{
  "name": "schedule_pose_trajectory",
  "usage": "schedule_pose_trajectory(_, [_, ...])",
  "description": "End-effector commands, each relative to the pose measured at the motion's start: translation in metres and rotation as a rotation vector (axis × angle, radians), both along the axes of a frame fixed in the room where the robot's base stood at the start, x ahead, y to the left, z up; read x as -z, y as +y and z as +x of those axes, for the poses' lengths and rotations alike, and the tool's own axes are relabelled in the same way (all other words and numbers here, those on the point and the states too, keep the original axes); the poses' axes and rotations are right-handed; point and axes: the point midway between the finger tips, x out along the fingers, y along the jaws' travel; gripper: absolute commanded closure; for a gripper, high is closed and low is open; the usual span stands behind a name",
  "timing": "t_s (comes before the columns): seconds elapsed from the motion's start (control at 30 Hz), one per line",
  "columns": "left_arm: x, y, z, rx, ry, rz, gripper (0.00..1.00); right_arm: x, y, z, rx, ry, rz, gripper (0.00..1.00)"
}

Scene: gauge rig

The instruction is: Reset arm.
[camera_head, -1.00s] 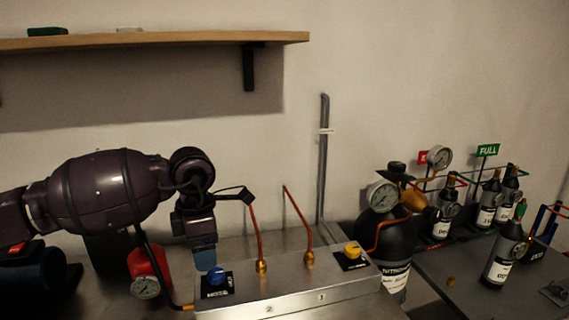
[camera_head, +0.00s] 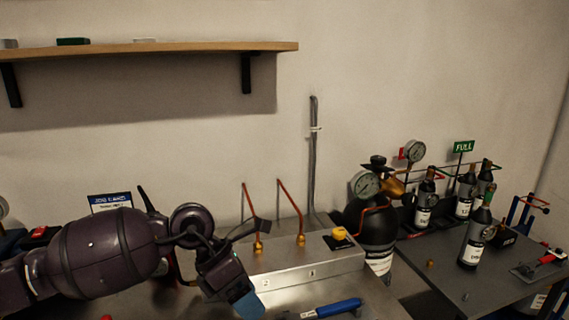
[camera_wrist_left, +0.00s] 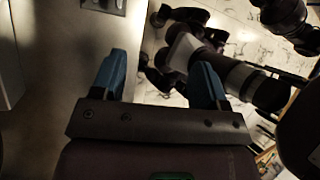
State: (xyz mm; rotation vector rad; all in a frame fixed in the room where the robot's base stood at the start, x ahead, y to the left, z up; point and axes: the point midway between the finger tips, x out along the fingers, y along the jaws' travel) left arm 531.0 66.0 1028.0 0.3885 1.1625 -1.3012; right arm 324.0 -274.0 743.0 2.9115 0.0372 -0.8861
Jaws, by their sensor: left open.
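My left arm comes in from the left in the head view. Its gripper (camera_head: 246,300) hangs tilted in front of the metal manifold box, with one blue fingertip showing. In the left wrist view the two blue fingers of the left gripper (camera_wrist_left: 160,82) stand apart with nothing between them. Beyond them are the metal bench edge and, lower down, the floor and dark parts of my own body. My right gripper is not clearly in view.
The manifold box (camera_head: 310,264) carries a yellow knob (camera_head: 340,233) and copper pipes. A blue-handled tool (camera_head: 335,308) lies in front. A large black cylinder (camera_head: 372,232) with a gauge stands right of it. Several small bottles stand on the right table (camera_head: 440,275). A shelf (camera_head: 150,51) hangs above.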

Motion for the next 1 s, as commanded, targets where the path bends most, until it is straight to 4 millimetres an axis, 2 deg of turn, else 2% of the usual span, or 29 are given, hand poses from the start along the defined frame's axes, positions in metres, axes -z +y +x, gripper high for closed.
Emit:
schedule_pose_trajectory(0.1, [-0.001, -0.038, -0.028, -0.051, 0.104, -0.256, 0.32, 0.001, 0.0, -0.002, 0.001, 0.004, -0.001, 0.29])
schedule_pose_trajectory(0.2, [-0.013, -0.062, -0.045, -0.132, 0.202, -0.486, 0.32, 0.003, -0.001, -0.005, 0.002, 0.01, 0.0, 0.29])
schedule_pose_trajectory(0.33, [-0.035, -0.08, -0.056, -0.278, 0.338, -0.77, 0.32, 0.004, -0.001, -0.005, 0.003, 0.014, 0.0, 0.29])
schedule_pose_trajectory(0.47, [-0.056, -0.079, -0.054, -0.467, 0.476, -1.031, 0.32, 0.006, -0.001, -0.006, 0.003, 0.017, 0.0, 0.29])
schedule_pose_trajectory(0.6, [-0.07, -0.059, -0.042, -0.715, 0.626, -1.28, 0.32, 0.006, -0.001, -0.006, 0.005, 0.017, 0.001, 0.29])
schedule_pose_trajectory(0.73, [-0.068, -0.027, -0.028, -0.984, 0.764, -1.475, 0.32, 0.006, 0.0, -0.006, 0.006, 0.017, 0.002, 0.29])
schedule_pose_trajectory(0.87, [-0.049, 0.015, -0.018, -1.289, 0.896, -1.63, 0.32, 0.005, 0.0, -0.005, 0.007, 0.015, 0.004, 0.29])
schedule_pose_trajectory(1.0, [-0.012, 0.065, -0.019, -1.65, 1.03, -1.744, 0.32, 0.004, 0.0, -0.005, 0.007, 0.013, 0.004, 0.29])
